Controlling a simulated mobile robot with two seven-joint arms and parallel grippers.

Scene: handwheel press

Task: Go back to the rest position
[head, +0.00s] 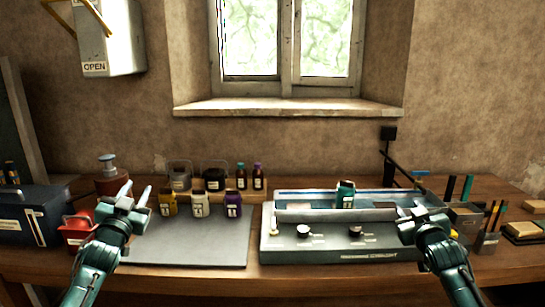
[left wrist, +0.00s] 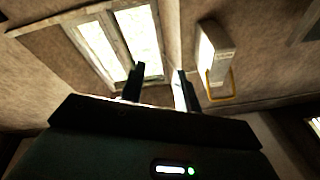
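My left gripper (head: 137,192) is raised over the left part of the workbench in the head view, its two fingers apart and empty. In the left wrist view its fingers (left wrist: 160,88) are also apart, with only the wall and window behind them. My right gripper (head: 420,212) is in front of the right end of the grey machine (head: 325,243). Its fingers are hard to make out against the machine, so I cannot tell whether it is open or shut. A teal-labelled bottle (head: 346,197) stands at the machine's trough.
Yellow, white and purple bottles (head: 200,205) stand at the back of a grey mat (head: 190,248). A red box (head: 76,230) and a dark blue toolbox (head: 30,215) are at left. Pen holders (head: 488,242) stand at right. A wall box marked OPEN (head: 115,45) hangs upper left.

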